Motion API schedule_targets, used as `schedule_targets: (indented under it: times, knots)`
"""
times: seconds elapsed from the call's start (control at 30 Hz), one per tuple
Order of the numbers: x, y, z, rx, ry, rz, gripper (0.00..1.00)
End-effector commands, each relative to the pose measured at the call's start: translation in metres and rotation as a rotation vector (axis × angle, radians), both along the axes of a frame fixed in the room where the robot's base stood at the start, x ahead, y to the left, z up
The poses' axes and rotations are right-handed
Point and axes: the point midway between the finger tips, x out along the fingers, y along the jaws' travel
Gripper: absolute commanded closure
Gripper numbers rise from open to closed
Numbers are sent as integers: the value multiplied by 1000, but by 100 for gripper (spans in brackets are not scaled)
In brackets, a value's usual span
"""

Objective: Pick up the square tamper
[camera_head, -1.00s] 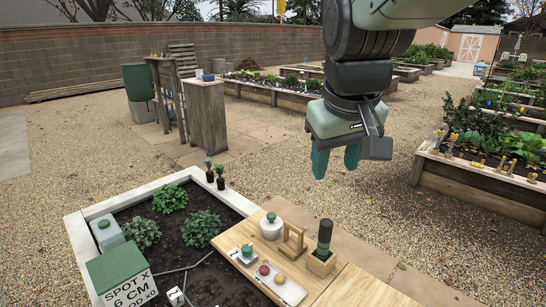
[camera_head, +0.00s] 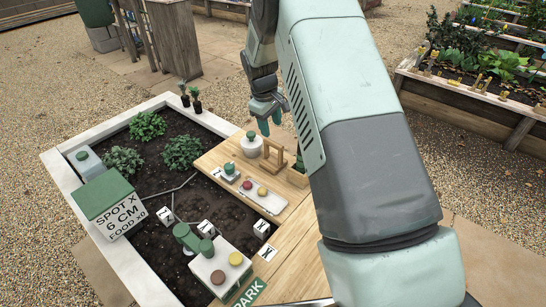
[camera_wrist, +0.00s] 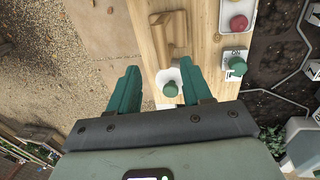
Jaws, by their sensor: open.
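My gripper (camera_head: 271,123) is open and empty, above the board's far end. In the wrist view my gripper (camera_wrist: 158,88) has the round piece (camera_wrist: 170,84) showing between its fingers, nearer the right finger.

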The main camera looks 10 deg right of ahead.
Motion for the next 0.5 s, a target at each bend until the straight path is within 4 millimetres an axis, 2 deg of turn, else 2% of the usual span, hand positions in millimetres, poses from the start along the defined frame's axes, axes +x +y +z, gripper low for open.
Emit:
schedule_targets:
  times: [0.2,0.43,0.5]
  knots:
    - [4,-5,-35,-1,3,-2,51]
    - [7,-7,-53,0,1,-2,51]
    - [8,-7,-63,-1,3,-2,51]
